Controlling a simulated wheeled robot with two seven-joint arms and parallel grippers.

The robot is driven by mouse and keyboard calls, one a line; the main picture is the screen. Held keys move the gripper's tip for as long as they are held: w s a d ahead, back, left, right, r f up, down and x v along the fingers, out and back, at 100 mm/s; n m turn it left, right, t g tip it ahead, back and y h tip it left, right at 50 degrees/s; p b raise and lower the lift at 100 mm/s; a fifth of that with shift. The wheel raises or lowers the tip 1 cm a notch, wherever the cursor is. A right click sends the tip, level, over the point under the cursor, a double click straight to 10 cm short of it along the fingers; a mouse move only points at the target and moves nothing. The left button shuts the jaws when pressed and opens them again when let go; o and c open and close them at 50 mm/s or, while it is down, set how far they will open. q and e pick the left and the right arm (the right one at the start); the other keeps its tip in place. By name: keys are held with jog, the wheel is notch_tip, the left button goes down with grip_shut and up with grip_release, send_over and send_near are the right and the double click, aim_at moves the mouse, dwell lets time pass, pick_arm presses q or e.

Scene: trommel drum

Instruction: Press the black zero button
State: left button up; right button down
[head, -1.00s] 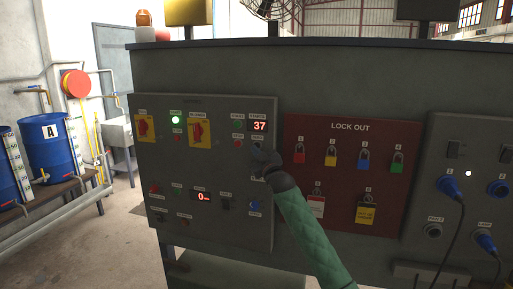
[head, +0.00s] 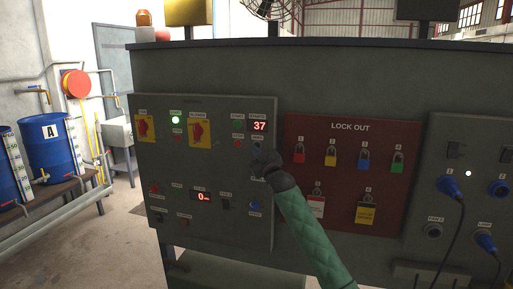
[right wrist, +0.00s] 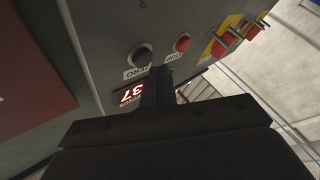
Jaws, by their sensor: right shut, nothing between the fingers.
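The black zero button (right wrist: 139,56) is a round knob on the grey control panel, with a ZERO label beside it in the right wrist view. In the head view it is at the panel's upper right, under the red 37 display (head: 260,126), and is partly hard to make out behind my gripper. My right gripper (head: 260,152) is shut and empty, close in front of the panel by the button. In the right wrist view its fingertips (right wrist: 161,72) show just beside the button; I cannot tell whether they touch it. My left gripper is not in view.
A red stop button (right wrist: 182,43) sits beside the zero button. The control panel (head: 215,170) also has yellow-backed red switches and a second display reading 0 (head: 201,197). A red lock-out board (head: 340,150) with several padlocks is to the right.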

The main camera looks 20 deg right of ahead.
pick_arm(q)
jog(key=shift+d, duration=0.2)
pick_arm(e)
jog(key=shift+w+d, duration=0.15)
jog(key=shift+w, duration=0.05)
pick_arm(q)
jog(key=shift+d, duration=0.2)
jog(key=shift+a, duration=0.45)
pick_arm(e)
jog(key=shift+w+d, duration=0.2)
jog(key=shift+w, duration=0.1)
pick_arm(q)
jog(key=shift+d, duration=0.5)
pick_arm(e)
jog(key=shift+w+d, duration=0.1)
jog(key=shift+w, duration=0.05)
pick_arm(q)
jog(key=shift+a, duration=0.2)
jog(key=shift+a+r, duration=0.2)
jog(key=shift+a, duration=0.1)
pick_arm(e)
jog(key=shift+s+a, duration=0.5)
jog(key=shift+s, duration=0.25)
